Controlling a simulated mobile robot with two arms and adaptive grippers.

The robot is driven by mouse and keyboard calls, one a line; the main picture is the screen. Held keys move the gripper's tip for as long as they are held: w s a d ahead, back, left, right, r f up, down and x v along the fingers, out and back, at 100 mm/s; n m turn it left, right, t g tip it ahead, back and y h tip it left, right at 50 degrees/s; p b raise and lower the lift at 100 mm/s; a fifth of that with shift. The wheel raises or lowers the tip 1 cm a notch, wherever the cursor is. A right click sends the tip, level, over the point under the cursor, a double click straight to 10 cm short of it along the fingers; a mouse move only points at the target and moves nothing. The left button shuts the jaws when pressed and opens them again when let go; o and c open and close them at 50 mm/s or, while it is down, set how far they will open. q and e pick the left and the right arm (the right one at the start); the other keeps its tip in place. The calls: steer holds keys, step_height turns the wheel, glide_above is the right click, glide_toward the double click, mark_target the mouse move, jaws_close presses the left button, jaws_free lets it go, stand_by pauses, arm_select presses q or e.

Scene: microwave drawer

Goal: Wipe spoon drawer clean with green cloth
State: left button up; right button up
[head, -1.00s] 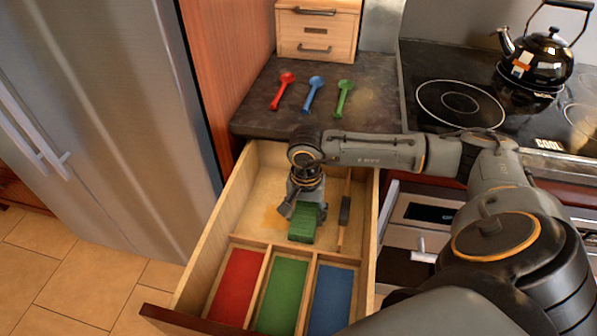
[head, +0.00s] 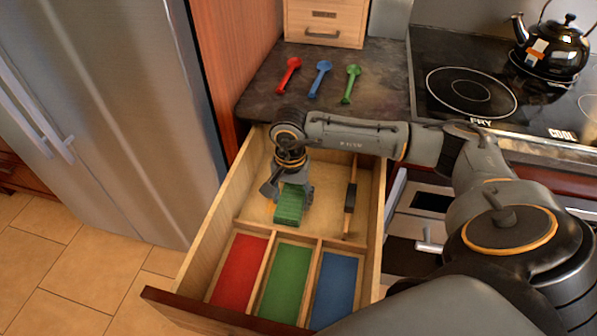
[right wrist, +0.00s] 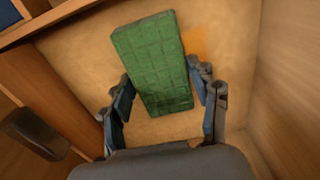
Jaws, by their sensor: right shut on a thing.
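My right gripper (head: 289,196) reaches down into the open drawer (head: 205,231) and is shut on the green cloth (head: 290,207), a folded block. The cloth is at the drawer's undivided rear part, just behind the compartments. In the right wrist view the cloth (right wrist: 152,62) sits between the fingers (right wrist: 163,98). An orange stain (right wrist: 197,42) shows on the drawer floor right beside the cloth, partly covered by it. Red, blue and green spoons (head: 289,75) (head: 320,78) (head: 351,83) lie on the counter behind. My left gripper is not in view.
A dark-handled tool (head: 349,200) lies along the drawer's right side. Red (head: 238,273), green (head: 286,284) and blue (head: 334,290) compartments at the front are empty. A fridge (head: 120,110) stands left; a stove (head: 480,90) with a kettle (head: 552,48) is at right.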

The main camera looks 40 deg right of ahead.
steer(key=shift+w+a+f+b, duration=0.15)
steer(key=shift+w+a+b, duration=0.35)
steer(key=shift+w+a, duration=0.35)
steer(key=shift+w, duration=0.05)
